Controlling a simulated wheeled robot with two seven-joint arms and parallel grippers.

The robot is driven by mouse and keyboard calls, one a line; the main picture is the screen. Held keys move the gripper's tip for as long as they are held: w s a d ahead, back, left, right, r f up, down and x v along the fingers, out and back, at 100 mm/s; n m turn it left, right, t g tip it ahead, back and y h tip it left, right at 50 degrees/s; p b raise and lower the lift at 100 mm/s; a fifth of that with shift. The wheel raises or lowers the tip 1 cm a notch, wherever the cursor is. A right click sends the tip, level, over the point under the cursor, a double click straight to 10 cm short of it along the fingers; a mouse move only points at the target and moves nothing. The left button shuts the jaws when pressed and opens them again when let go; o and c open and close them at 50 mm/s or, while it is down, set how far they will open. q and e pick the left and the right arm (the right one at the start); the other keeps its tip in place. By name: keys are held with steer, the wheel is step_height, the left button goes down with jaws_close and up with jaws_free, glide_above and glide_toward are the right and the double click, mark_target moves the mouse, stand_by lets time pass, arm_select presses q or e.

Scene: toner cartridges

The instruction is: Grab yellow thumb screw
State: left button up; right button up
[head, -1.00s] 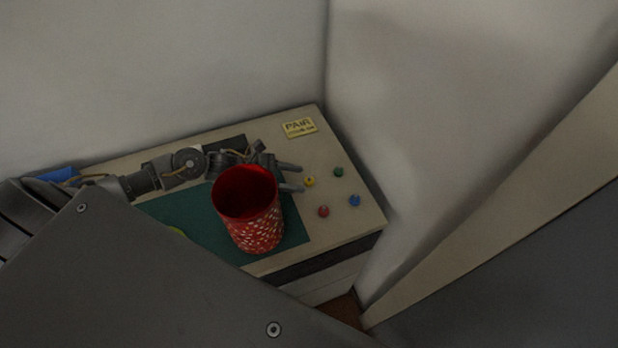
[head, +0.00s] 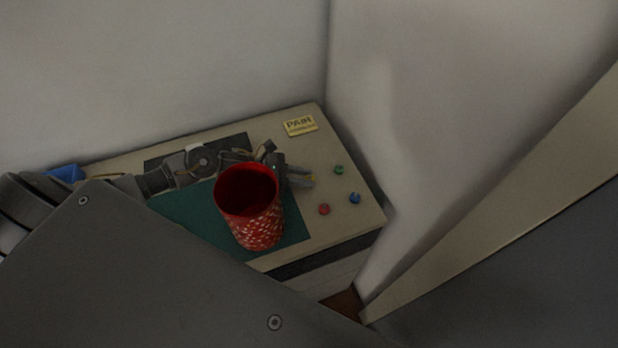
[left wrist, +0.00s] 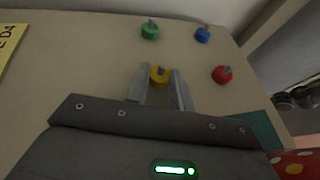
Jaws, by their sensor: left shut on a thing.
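The yellow thumb screw (left wrist: 159,74) sits between the fingertips of my left gripper (left wrist: 160,84) in the left wrist view. In the head view only a small bit of yellow (head: 311,178) shows at the tips of my left gripper (head: 305,179). The left gripper is shut on the yellow screw, low over the light tabletop. Whether the screw still touches the table cannot be told. My right gripper is not in view.
Green (head: 339,170), blue (head: 355,198) and red (head: 324,209) thumb screws stand nearby on the table. A red patterned bin (head: 258,229) stands on the green mat (head: 195,210) beside my left gripper. A yellow sign (head: 300,125) lies at the back.

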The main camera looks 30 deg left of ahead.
arm_select(q)
steer(key=shift+r+b, duration=0.3)
steer(key=shift+r, duration=0.25)
step_height(320, 180, up, 17)
steer(key=b, duration=0.5)
